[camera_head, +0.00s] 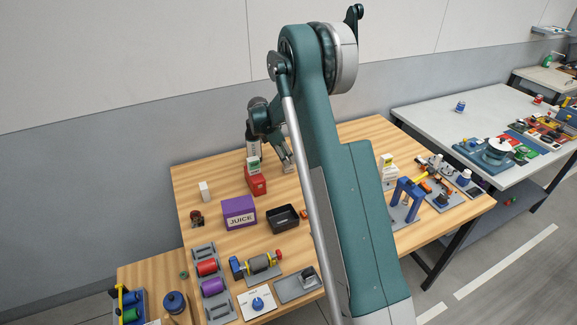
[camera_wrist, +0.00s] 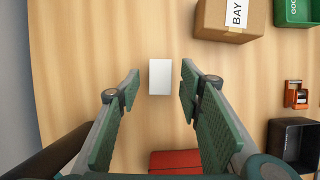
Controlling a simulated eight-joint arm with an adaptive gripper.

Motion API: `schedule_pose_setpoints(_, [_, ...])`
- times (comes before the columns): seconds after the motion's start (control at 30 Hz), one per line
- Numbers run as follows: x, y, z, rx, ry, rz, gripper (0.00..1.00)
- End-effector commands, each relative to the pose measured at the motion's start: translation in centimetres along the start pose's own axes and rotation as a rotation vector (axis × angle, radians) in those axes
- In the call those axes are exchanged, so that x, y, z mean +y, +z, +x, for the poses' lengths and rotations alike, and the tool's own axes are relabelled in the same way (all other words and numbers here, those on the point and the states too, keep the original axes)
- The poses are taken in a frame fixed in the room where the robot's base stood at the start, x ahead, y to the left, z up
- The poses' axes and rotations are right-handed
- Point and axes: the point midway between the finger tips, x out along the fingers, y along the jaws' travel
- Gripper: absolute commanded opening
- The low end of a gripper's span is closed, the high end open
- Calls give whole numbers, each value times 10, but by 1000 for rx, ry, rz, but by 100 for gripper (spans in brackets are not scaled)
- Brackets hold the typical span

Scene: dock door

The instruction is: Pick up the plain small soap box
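A plain white small box (camera_wrist: 160,77) lies on the wooden table in the wrist view, without visible print on its top. My gripper (camera_wrist: 160,82) is open, with one green-padded finger on each side of the box and visible gaps to both. In the head view my gripper (camera_head: 287,160) is low over the back of the wooden table; whether the box shows beneath it there is unclear. Another plain white box (camera_head: 204,191) stands upright at the table's left. A white and green box (camera_head: 253,165) appears at the red box (camera_head: 257,184).
The red box also shows at the bottom of the wrist view (camera_wrist: 175,162). A cardboard box marked BAY (camera_wrist: 228,18), a green bin (camera_wrist: 297,12) and a black tray (camera_wrist: 293,142) are at the right. A purple JUICE box (camera_head: 239,213) stands nearer in the head view.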

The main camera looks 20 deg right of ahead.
Motion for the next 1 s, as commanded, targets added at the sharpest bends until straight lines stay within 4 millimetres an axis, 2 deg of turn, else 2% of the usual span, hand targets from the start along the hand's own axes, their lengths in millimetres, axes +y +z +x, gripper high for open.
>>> schedule_pose_setpoints(0.13, [0, -1, 18, 0, 0, 1, 37])
schedule_pose_setpoints(0.3, [0, 0, 32, 0, 0, 0, 37])
schedule_pose_setpoints(0.9, [0, -1, 34, 0, 0, 0, 37])
schedule_pose_setpoints(1.0, [0, -1, 34, 0, 0, 0, 25])
